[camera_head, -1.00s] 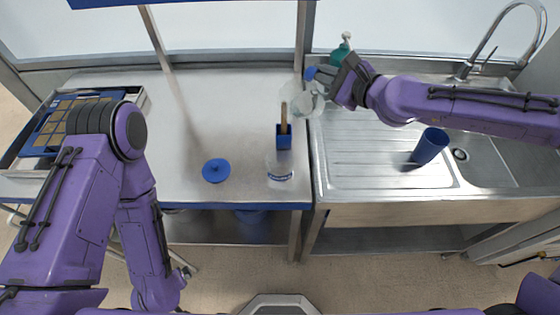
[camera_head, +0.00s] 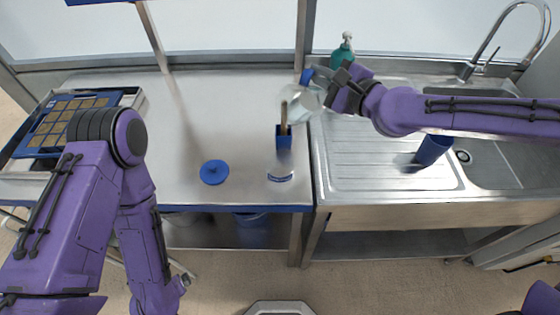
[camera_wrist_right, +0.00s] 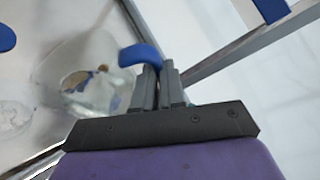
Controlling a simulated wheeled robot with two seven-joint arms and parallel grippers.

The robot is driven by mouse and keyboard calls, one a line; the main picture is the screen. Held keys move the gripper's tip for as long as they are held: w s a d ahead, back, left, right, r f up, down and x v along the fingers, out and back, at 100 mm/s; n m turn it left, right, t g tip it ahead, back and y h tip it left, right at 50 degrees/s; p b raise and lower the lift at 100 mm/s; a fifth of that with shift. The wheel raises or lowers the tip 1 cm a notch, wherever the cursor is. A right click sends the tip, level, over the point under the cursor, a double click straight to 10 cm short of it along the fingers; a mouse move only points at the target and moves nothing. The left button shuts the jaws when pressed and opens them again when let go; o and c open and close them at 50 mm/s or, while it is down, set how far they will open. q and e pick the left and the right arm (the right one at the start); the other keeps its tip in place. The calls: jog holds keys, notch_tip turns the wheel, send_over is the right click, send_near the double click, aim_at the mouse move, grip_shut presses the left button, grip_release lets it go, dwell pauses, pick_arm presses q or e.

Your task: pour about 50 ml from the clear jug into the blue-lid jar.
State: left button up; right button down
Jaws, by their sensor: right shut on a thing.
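The clear jug (camera_head: 304,98) with its blue handle (camera_head: 306,76) hangs at my right gripper (camera_head: 328,84), which is shut on the handle. In the right wrist view the gripper (camera_wrist_right: 160,72) grips the blue handle (camera_wrist_right: 140,54), and the see-through jug body (camera_wrist_right: 90,78) is left of it. The jug's tilt and its liquid level are hard to tell. The clear jar (camera_head: 280,170) stands uncapped near the bench's front edge, nearer to me than the jug. Its blue lid (camera_head: 214,172) lies on the bench left of it.
A blue holder (camera_head: 284,141) with a brown-handled tool stands between jug and jar. A teal pump bottle (camera_head: 342,54) stands behind my right gripper. A blue cup (camera_head: 433,148) is on the drainboard beside the sink (camera_head: 490,165). A seed tray (camera_head: 74,104) is at left.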

jog(key=shift+s+a+n, duration=0.15)
jog(key=shift+n, duration=0.15)
jog(key=shift+s+a+b, duration=0.1)
jog(key=shift+b, duration=0.2)
jog(key=shift+s+a, duration=0.15)
dwell(0.3)
jog(key=shift+s+a+n+t+b, duration=0.25)
jog(key=shift+s+n+t+b, duration=0.2)
jog(key=shift+b, duration=0.35)
dwell(0.7)
